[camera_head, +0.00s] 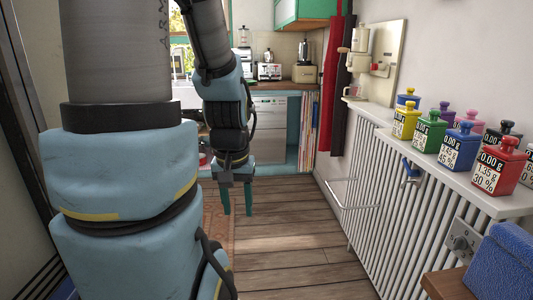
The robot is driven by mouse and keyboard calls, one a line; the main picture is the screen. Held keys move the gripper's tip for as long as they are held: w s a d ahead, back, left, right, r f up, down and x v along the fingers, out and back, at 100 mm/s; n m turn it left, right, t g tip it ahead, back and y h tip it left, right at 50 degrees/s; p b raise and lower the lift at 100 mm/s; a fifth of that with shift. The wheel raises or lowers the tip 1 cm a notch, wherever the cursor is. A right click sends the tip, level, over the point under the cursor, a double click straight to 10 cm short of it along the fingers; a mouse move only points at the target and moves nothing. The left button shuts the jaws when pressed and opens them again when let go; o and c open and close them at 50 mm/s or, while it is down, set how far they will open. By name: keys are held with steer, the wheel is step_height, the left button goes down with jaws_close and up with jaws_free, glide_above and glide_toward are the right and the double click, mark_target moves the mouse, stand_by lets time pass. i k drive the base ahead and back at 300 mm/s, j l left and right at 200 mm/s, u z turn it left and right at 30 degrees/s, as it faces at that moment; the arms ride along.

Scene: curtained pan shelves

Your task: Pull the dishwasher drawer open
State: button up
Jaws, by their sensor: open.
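The dishwasher (269,138) is the pale grey-white front under the wooden counter at the far end of the room. A strip with small dark marks runs along its top. Its front looks closed, and my arm hides its left part. My gripper (235,181) hangs pointing down in the middle of the head view, well in front of the dishwasher and apart from it. It is open, small in the picture, and I see nothing between its fingers.
A white slatted radiator cover (375,195) with a rail runs along the right wall, with several coloured canisters on top. A blue cushioned thing (502,264) is front right. The wooden floor (290,262) is clear.

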mark_target(262, 108)
steer(key=i, duration=2)
steer(key=i+u, duration=0.1)
steer(key=i, duration=0.4)
steer(key=i+l+u, duration=0.1)
steer(key=i, duration=0.4)
steer(key=i+l+u, duration=0.15)
steer(key=i, duration=0.35)
steer(key=i+l+u, duration=0.1)
steer(key=i, duration=0.4)
steer(key=i+l+u, duration=0.6)
steer(key=i, duration=0.2)
